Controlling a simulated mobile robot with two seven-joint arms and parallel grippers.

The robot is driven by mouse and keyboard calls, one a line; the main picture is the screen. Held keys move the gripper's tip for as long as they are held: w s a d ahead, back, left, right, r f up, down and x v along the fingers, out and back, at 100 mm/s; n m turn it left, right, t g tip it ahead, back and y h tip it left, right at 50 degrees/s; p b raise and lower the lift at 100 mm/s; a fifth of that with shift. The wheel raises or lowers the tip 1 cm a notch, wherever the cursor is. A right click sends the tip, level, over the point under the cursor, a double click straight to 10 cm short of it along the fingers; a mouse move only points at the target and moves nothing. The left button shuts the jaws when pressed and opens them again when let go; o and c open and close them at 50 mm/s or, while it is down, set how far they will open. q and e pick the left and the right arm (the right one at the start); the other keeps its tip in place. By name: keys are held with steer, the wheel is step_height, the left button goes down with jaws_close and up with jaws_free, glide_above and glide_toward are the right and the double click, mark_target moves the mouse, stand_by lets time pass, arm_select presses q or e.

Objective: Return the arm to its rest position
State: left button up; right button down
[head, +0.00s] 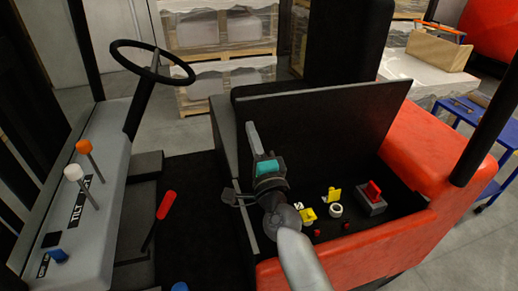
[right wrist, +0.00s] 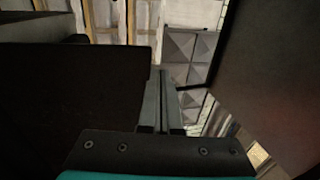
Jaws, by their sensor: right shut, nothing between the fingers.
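My right arm comes in from the bottom of the head view. Its gripper (head: 251,128) is shut and empty, with the fingers pointing up and away, in front of the black raised panel (head: 315,115). In the right wrist view the two fingers (right wrist: 163,78) lie together with nothing between them. I cannot tell from these views whether the gripper touches the panel. My left gripper is not in view.
An open red compartment (head: 400,240) holds yellow, white and red parts, including a red-handled switch (head: 372,192). At left are a steering wheel (head: 152,62), a lever console (head: 75,200) and a red lever (head: 165,206). Pallets (head: 218,35) stand behind.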

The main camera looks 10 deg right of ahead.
steer(key=s+a+f+n+g+y, duration=0.35)
steer(key=s+f+n+g, duration=0.65)
steer(key=s+f+n, duration=0.65)
steer(key=s+d+f+n+g+h, duration=0.1)
steer(key=s+d+f+g+h, duration=0.25)
steer(key=s, duration=0.55)
steer(key=s+d+n+g+h, duration=0.2)
steer(key=s+d+g, duration=0.2)
steer(key=s+d, duration=0.35)
step_height(320, 180, down, 31)
steer(key=s+g+b, duration=0.1)
steer(key=s+b, duration=0.1)
steer(key=b, duration=0.7)
arm_select(q)
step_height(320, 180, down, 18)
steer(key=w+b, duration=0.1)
steer(key=b, duration=0.7)
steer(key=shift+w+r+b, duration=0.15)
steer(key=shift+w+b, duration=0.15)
steer(key=shift+b, duration=0.1)
arm_select(e)
steer(key=s+d+f, duration=0.1)
steer(key=s+f, duration=0.7)
steer(key=f, duration=0.3)
steer(key=s+d+f+g, duration=0.1)
steer(key=s+f, duration=0.6)
steer(key=f, duration=0.4)
steer(key=shift+s+f, duration=0.3)
steer(key=shift+s, duration=0.1)
